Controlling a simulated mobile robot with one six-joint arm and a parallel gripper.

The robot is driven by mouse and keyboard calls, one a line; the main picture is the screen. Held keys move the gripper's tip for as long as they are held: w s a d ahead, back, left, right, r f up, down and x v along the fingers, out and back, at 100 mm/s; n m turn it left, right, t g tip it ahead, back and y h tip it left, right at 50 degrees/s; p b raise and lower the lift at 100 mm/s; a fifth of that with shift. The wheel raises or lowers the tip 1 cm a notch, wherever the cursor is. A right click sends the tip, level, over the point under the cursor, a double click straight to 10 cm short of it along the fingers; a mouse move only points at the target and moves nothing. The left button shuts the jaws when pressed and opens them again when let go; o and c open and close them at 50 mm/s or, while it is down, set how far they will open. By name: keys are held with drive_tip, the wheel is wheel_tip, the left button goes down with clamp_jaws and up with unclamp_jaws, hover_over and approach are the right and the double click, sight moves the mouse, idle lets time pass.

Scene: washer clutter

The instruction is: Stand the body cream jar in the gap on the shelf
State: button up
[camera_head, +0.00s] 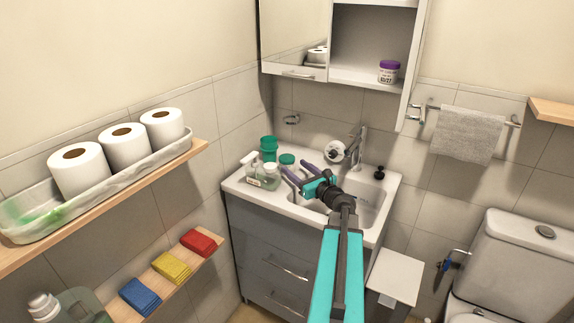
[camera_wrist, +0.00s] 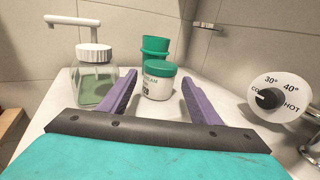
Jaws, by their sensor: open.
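A white jar with a green lid (camera_wrist: 158,84) stands upright on the washbasin counter; part of its label reads "CREAM". It also shows in the head view (camera_head: 287,159). My gripper (camera_head: 294,170) is open and empty, its purple fingers pointing at this jar. In the wrist view the jar shows between the fingertips (camera_wrist: 158,78); I cannot tell whether they flank it or stop short. A white jar with a purple lid (camera_head: 389,72) stands on the open cabinet shelf (camera_head: 350,76), with free room to its left.
A glass soap dispenser (camera_wrist: 96,82) stands left of the green-lidded jar, and green stacked cups (camera_wrist: 154,50) stand behind it. A tap with a temperature dial (camera_wrist: 277,99) is on the right. Toilet rolls (camera_head: 124,145) and coloured cloths (camera_head: 172,267) lie on left wall shelves.

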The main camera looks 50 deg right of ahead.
sight(292, 163)
drive_tip(key=shift+p+x, duration=0.35)
drive_tip(key=shift+x, duration=1.8)
drive_tip(key=shift+r, duration=0.1)
drive_tip(key=c, duration=1)
drive_tip(key=shift+r, duration=0.1)
drive_tip(key=shift+r, duration=4.95)
